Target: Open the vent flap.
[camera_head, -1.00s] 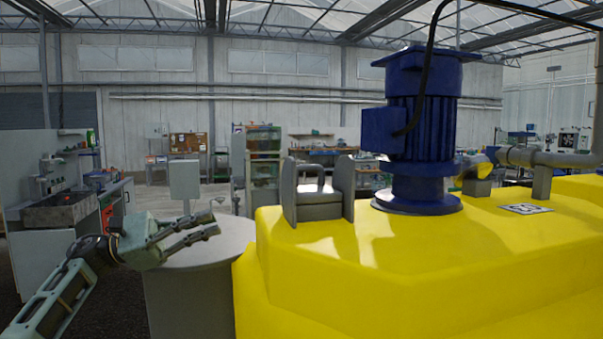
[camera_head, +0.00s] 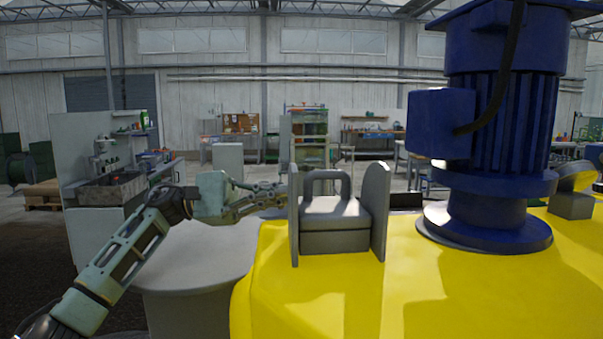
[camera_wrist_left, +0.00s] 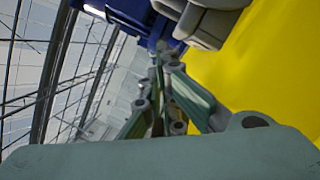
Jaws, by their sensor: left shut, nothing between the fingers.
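The vent flap (camera_head: 335,222) is a grey block with a raised loop handle (camera_head: 326,174) on top. It sits between two grey upright side plates on the yellow tank (camera_head: 330,290), and its lid looks level and closed. In the left wrist view the grey flap parts (camera_wrist_left: 205,22) are at the top, partly cut off. My left gripper (camera_head: 282,194) is shut and empty. Its fingertips are just left of the left side plate; whether they touch it I cannot tell. In the left wrist view the fingers (camera_wrist_left: 165,66) are close together. My right gripper is out of view.
A blue motor (camera_head: 500,125) with a black cable stands on the tank right of the flap. A round grey-topped drum (camera_head: 190,262) is below my left arm. Benches and a shelf cabinet (camera_head: 309,135) stand far behind. The space above the flap is clear.

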